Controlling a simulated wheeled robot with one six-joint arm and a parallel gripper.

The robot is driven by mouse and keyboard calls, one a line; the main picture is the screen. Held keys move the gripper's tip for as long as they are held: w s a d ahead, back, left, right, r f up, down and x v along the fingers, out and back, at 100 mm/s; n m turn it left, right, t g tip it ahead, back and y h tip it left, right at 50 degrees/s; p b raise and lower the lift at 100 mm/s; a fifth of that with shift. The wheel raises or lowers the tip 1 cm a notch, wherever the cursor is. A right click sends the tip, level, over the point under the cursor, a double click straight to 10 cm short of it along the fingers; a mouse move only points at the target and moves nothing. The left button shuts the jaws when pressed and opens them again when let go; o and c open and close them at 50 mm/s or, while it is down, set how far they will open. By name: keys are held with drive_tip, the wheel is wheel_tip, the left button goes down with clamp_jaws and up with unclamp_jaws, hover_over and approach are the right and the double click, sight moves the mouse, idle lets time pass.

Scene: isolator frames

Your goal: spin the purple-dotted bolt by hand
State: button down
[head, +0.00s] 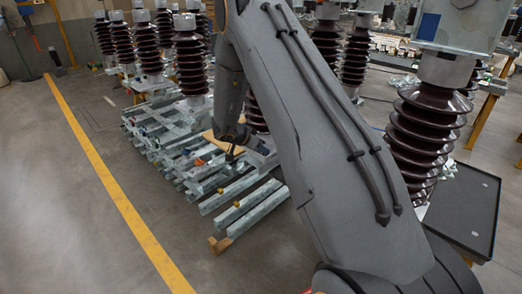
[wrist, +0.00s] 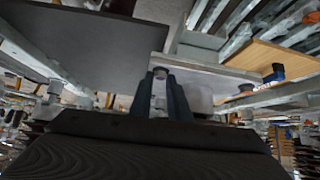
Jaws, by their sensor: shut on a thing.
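In the wrist view, a small pale bolt with a purplish end (wrist: 160,74) sits between the two dark fingers of my gripper (wrist: 160,82). The fingers are shut on it, one on each side. The bolt is at the edge of a grey metal piece (wrist: 210,69). Its far end and thread are hidden. In the head view my gripper (head: 233,153) is small, low over the stacked metal frames (head: 205,165). The bolt cannot be made out there.
A wooden board (wrist: 265,58) with a blue part (wrist: 275,73) lies at the right in the wrist view. Brown ribbed insulators (head: 192,60) stand behind the frames. A dark tray table (head: 468,215) is at the right. Floor by the yellow line (head: 118,196) is clear.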

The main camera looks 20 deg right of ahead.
drive_tip(key=shift+d+r, duration=0.15)
idle(0.6)
drive_tip(key=c, duration=1.7)
unclamp_jaws()
drive_tip(key=shift+o, duration=0.2)
drive_tip(key=b+v, duration=0.1)
drive_tip(key=v, duration=0.6)
drive_tip(key=shift+a+r+b, duration=0.15)
drive_tip(key=shift+a+b, duration=0.2)
drive_tip(key=shift+s, duration=0.1)
